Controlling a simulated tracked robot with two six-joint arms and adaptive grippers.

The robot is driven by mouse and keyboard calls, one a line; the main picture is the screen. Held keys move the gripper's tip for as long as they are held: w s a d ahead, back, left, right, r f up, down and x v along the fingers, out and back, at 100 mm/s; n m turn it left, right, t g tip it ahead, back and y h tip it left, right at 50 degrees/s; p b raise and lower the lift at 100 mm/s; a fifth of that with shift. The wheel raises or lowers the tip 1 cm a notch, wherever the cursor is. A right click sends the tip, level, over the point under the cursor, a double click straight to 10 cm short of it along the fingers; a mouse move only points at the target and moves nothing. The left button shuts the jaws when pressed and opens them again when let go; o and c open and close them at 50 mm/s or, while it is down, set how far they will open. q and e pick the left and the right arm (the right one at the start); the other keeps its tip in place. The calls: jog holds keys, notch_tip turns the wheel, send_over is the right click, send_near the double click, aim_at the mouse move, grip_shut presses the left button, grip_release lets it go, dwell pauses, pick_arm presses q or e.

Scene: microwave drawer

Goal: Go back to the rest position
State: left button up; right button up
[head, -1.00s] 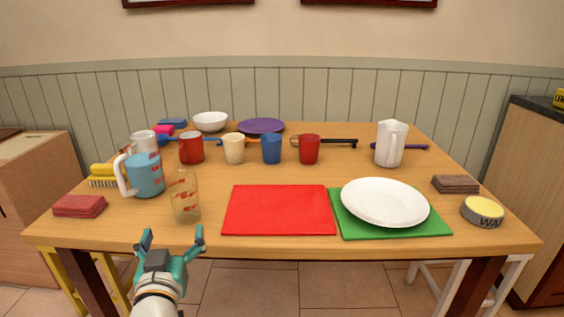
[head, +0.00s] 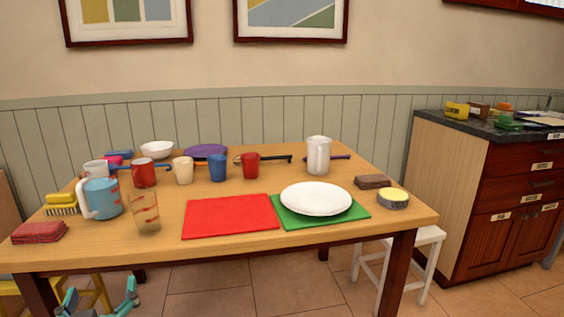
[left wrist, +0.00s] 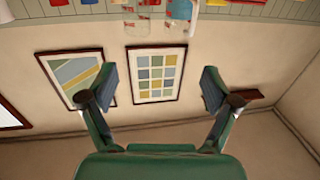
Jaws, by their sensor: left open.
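My left gripper (head: 100,300) is at the bottom left of the head view, low in front of the wooden table's (head: 200,252) front edge. It is open and empty. In the left wrist view its two green fingers (left wrist: 160,95) stand wide apart with nothing between them, and the picture is upside down, with the wall behind. My right gripper is not in view.
On the table are a clear measuring cup (head: 146,214), a blue pitcher (head: 103,198), a red mat (head: 230,217), a white plate (head: 316,199) on a green mat (head: 358,212), and several cups. A white stool (head: 430,236) and a drawer cabinet (head: 510,190) stand at the right.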

pick_arm(q)
jog(key=d+f+m+g+h, duration=0.2)
jog(key=d+f+g+h, duration=0.15)
jog(key=f, duration=1.25)
jog(key=d+f+m+g+h, duration=0.2)
jog(key=d+f+g, duration=0.15)
jog(key=f, duration=1.15)
jog(key=s+d+f+g+h, duration=0.2)
jog(key=s+d+f+g, duration=0.1)
jog(key=s+d+f, duration=0.4)
jog(key=s+d+f+g+h, duration=0.35)
jog(key=s+f, duration=0.25)
jog(key=f, duration=0.3)
jog(key=s+d+n+g, duration=0.1)
jog(key=s+d+g, duration=0.1)
jog(key=s+g, duration=0.15)
notch_tip(320, 180, up, 31)
jog(key=t+p, duration=0.1)
jog(key=p, duration=2.9)
jog(key=shift+s+a+f, duration=0.15)
jog(key=shift+a+f, duration=0.05)
jog(key=shift+a, duration=0.05)
